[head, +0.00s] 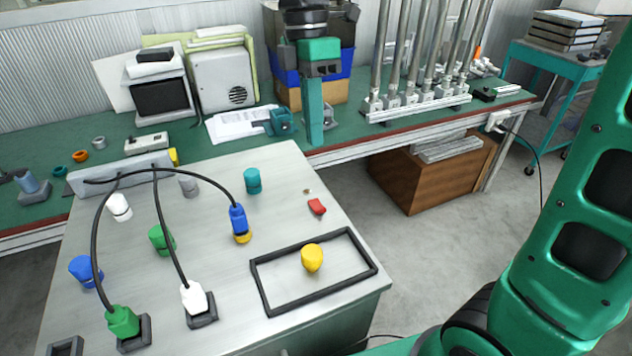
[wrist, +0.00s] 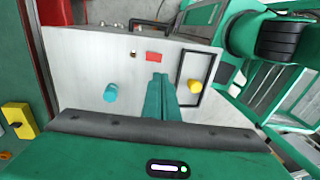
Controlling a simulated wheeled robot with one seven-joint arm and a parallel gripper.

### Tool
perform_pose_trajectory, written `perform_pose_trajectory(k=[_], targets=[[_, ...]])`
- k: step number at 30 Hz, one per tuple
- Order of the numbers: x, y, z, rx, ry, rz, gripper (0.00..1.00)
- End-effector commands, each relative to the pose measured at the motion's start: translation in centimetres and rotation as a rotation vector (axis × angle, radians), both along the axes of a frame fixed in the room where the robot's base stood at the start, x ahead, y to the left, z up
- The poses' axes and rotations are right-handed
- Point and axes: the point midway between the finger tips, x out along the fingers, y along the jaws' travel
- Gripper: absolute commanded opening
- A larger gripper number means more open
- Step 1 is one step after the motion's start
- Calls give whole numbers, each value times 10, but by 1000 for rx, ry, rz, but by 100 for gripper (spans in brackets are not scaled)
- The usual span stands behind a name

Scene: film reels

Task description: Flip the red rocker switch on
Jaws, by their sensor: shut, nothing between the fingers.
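The red rocker switch (head: 317,206) sits on the light metal panel (head: 215,300), near its right edge. It also shows in the wrist view as a small red block (wrist: 154,57) just beyond my fingertips. Which way it is tilted is too small to tell. My gripper (head: 315,140) hangs fingers down in the head view, above and behind the panel's back right corner. Its teal fingers are together and empty. In the wrist view the gripper (wrist: 160,78) points towards the switch, apart from it as far as I can see.
A small brownish dot (head: 307,191) lies beside the switch. A teal knob (head: 252,180) stands left of it, and a yellow knob (head: 312,257) stands inside a black frame (head: 262,287) in front. A blue plug (head: 238,219) with a looping black cable is further left.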

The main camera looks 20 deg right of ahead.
Motion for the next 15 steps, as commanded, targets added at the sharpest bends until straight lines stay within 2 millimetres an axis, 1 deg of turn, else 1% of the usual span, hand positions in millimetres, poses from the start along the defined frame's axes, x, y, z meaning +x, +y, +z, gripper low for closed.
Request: perform_pose_trajectory(k=[9, 11, 15], targets=[[-1, 0, -3, 0, 1, 0, 0], [-1, 0, -7, 0, 1, 0, 0], [-5, 0, -25, -1, 2, 0, 0]])
